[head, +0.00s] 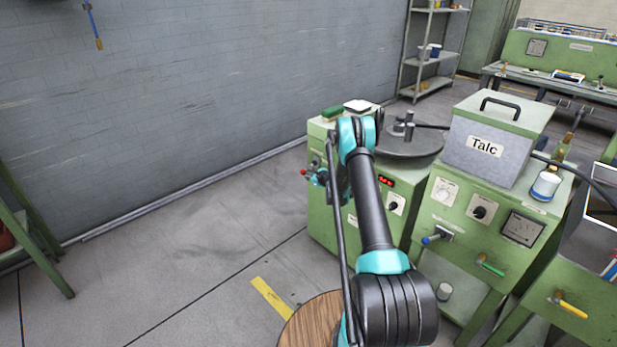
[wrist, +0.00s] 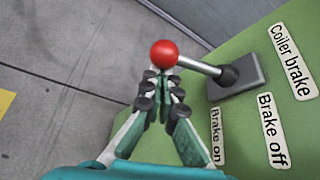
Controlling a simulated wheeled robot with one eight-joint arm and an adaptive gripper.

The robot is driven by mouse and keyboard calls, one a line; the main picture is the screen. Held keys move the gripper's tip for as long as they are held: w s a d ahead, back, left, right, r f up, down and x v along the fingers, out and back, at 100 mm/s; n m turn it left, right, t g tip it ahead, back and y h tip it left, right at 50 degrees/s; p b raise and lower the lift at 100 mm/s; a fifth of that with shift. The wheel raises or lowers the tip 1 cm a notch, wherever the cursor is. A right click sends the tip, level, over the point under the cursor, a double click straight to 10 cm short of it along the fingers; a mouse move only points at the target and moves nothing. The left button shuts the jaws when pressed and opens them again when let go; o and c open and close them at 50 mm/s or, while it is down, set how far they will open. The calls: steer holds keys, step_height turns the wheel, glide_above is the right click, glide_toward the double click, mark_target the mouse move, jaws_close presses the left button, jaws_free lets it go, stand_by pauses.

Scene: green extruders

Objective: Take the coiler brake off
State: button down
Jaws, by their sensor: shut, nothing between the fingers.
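The coiler brake lever is a short grey rod (wrist: 200,66) with a red ball knob (wrist: 164,54), mounted on a dark plate (wrist: 236,77) on the green machine's face. In the wrist view the rod points left from its pivot. Labels there read "Coiler brake" (wrist: 291,62), "Brake on" (wrist: 217,137) and "Brake off" (wrist: 273,130). My gripper (wrist: 162,80) is shut and empty, its tips just below the red knob in the picture; I cannot tell if they touch it. In the head view the red knob (head: 304,172) shows small, left of my gripper (head: 315,177).
The coiler cabinet (head: 325,215) carries a dark round plate (head: 410,143). A talc box (head: 490,145) and a bottle (head: 546,183) stand on the neighbouring machine. A round wooden top (head: 305,325) is close in front.

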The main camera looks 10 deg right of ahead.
steer(key=r+m+y, duration=0.1)
steer(key=r+m+g+y, duration=0.1)
steer(key=r, duration=0.1)
steer(key=r+m+g, duration=0.1)
steer(key=r, duration=0.1)
steer(key=shift+s+a+y, duration=0.15)
steer(key=shift+a+y, duration=0.1)
steer(key=shift+y, duration=0.15)
steer(key=shift+r, duration=0.1)
stand_by(0.4)
steer(key=s+d+r, duration=0.1)
steer(key=s+d, duration=0.4)
steer(key=s, duration=0.2)
steer(key=shift+s+d, duration=0.25)
steer(key=shift+d, duration=0.15)
stand_by(0.3)
